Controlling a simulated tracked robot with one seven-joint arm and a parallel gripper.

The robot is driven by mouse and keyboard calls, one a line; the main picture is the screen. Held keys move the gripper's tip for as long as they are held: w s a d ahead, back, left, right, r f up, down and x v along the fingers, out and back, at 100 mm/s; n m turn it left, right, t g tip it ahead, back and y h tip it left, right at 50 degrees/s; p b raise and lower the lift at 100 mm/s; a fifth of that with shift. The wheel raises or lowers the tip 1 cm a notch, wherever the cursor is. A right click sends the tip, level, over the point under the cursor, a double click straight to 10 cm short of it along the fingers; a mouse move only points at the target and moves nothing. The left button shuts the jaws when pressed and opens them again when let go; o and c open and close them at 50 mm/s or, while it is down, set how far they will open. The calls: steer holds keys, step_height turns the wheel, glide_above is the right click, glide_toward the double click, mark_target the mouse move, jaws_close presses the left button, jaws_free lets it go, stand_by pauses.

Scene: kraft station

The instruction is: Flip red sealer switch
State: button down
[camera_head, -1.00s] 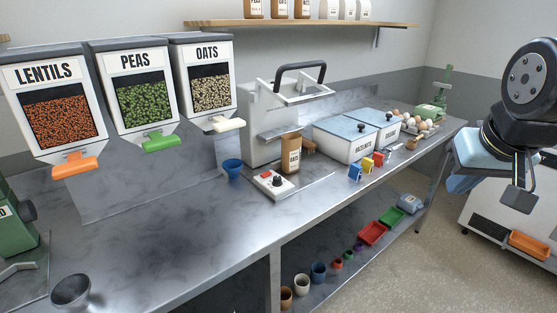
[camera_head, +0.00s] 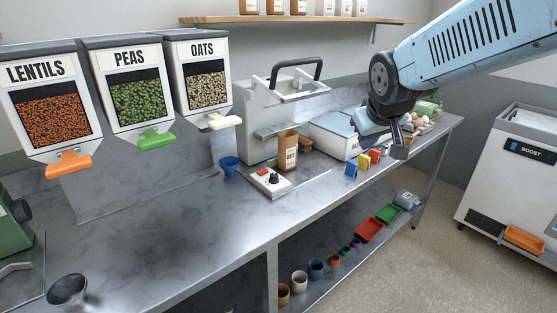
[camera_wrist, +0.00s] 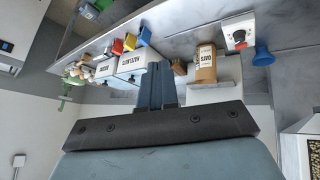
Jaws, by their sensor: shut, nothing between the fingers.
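The sealer (camera_head: 262,130) is a grey machine with a black handle, standing against the back wall. At its front on the bench is a white control box (camera_head: 266,187) with a small red switch (camera_head: 262,172) and a black knob (camera_head: 274,180). The wrist view, turned over, shows the control box (camera_wrist: 231,43) and red switch (camera_wrist: 239,35) at upper right. My gripper (camera_head: 400,146) hangs above the bench's right part, well right of the switch. Its fingers (camera_wrist: 158,68) are together and empty. The switch's position is too small to tell.
Red, blue and yellow blocks (camera_head: 364,161) and a white lidded bin (camera_head: 334,138) lie between the sealer and my gripper.

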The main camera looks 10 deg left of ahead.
steer(key=w+a+f+n+y, duration=0.1)
steer(key=w+a+f, duration=0.1)
steer(key=a, duration=0.5)
steer(key=w+a+f+n+y, duration=0.2)
steer(key=w+a+f, duration=0.1)
steer(key=a, duration=0.4)
steer(key=w+a+f+n+y, duration=0.2)
steer(key=w+a, duration=0.2)
steer(key=a, duration=0.3)
steer(key=shift+w+f, duration=0.25)
steer(key=shift+w, duration=0.1)
